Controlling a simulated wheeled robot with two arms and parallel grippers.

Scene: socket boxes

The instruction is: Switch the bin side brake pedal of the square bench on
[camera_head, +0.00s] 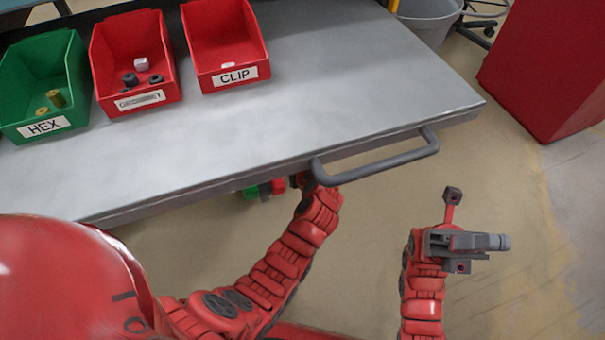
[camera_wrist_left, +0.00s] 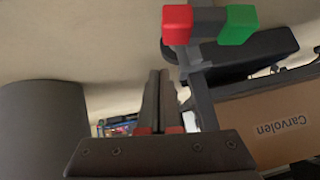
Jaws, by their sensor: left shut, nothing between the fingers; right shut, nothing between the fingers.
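A brake pedal with a red end (camera_wrist_left: 176,24) and a green end (camera_wrist_left: 238,24) shows at the top of the left wrist view, on a dark grey stem. In the head view, the pedal (camera_head: 252,191) shows below the square bench's (camera_head: 350,85) front edge. My left gripper (camera_wrist_left: 160,76) is shut and empty, its fingers pointing up the picture just left of the stem. I cannot tell whether they touch it. In the head view its hand is mostly hidden beneath the bench edge. My right gripper (camera_head: 505,242) is shut and empty, right of the bench handle.
A grey bar handle (camera_head: 385,162) juts from the bench edge beside my left arm. Green and red part bins (camera_head: 130,60) stand on the bench. A grey bin (camera_head: 432,22) and red cabinet (camera_head: 550,65) stand beyond. A cardboard box (camera_wrist_left: 275,125) lies right in the wrist view.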

